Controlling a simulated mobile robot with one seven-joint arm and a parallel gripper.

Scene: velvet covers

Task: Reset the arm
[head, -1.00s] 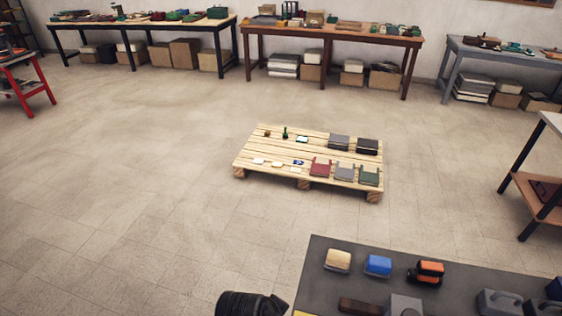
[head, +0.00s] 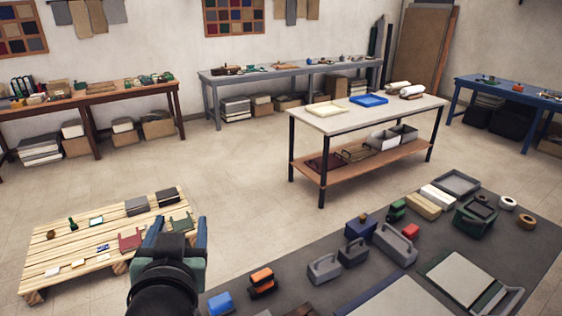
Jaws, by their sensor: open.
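My gripper (head: 177,232) shows at the lower left in the head view, at the end of my dark arm. Its two fingers stand apart and I see nothing held between them. It appears in front of the right end of a wooden pallet (head: 60,240) and hides part of that end. The dark mat (head: 262,222) lies to its right, with a blue block (head: 220,303) and an orange-and-black block (head: 262,281) nearest to it.
Grey handled blocks (head: 324,268), a green bin (head: 477,218) and tape rolls lie on the mat. A pale-topped table (head: 330,122) with a lower shelf stands beyond. Workbenches line the wall. Bare floor (head: 240,165) lies between pallet and table.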

